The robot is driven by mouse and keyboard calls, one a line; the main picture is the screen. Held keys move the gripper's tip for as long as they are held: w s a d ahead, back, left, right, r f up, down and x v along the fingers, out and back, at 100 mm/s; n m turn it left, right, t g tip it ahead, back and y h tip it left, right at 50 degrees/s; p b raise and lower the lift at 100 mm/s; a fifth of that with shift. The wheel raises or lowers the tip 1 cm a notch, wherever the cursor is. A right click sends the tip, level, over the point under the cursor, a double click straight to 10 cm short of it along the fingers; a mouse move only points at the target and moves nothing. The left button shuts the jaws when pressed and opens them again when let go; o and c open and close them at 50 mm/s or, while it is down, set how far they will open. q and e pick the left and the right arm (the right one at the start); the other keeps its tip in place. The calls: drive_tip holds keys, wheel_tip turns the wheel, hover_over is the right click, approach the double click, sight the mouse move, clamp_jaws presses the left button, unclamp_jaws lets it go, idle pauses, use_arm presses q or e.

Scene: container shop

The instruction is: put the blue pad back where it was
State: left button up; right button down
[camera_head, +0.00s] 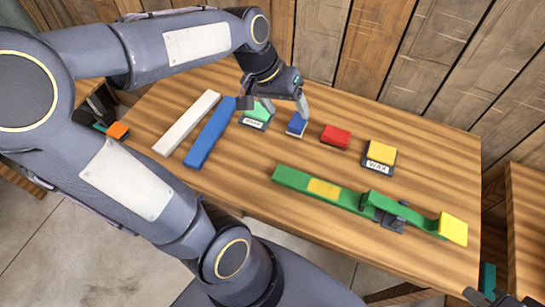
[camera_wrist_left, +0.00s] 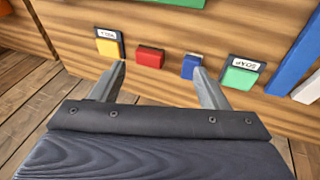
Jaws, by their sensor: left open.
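The blue pad (camera_head: 297,124) lies on the wooden table between the green pad (camera_head: 259,111) marked SOAP and the red pad (camera_head: 335,136). My left gripper (camera_head: 286,108) is open and empty, its fingers pointing down over the back of the table near the blue and green pads. In the left wrist view, the blue pad (camera_wrist_left: 190,66) shows by the tip of the right finger of my left gripper (camera_wrist_left: 158,70). Whether that finger touches it I cannot tell. My right gripper (camera_head: 490,298) is partly cut off at the bottom right corner; its jaws are unclear.
A yellow pad (camera_head: 382,152) marked WAX stands right of the red pad. White (camera_head: 187,123) and blue (camera_head: 210,132) bars lie at the left. A green jointed piece (camera_head: 330,190) with a yellow end block (camera_head: 453,228) lies along the front. Wooden walls stand behind the table.

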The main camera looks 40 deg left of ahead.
use_arm(q)
drive_tip(key=s+d+t, duration=0.1)
drive_tip(key=s+d, duration=0.2)
drive_tip(key=s, duration=0.3)
drive_tip(key=s+d+f+t, duration=0.1)
drive_tip(key=s+d, duration=0.2)
drive_tip(key=s, duration=0.3)
drive_tip(key=shift+s+f+m+h, duration=0.25)
drive_tip(key=shift+s+m+h, duration=0.15)
idle(0.3)
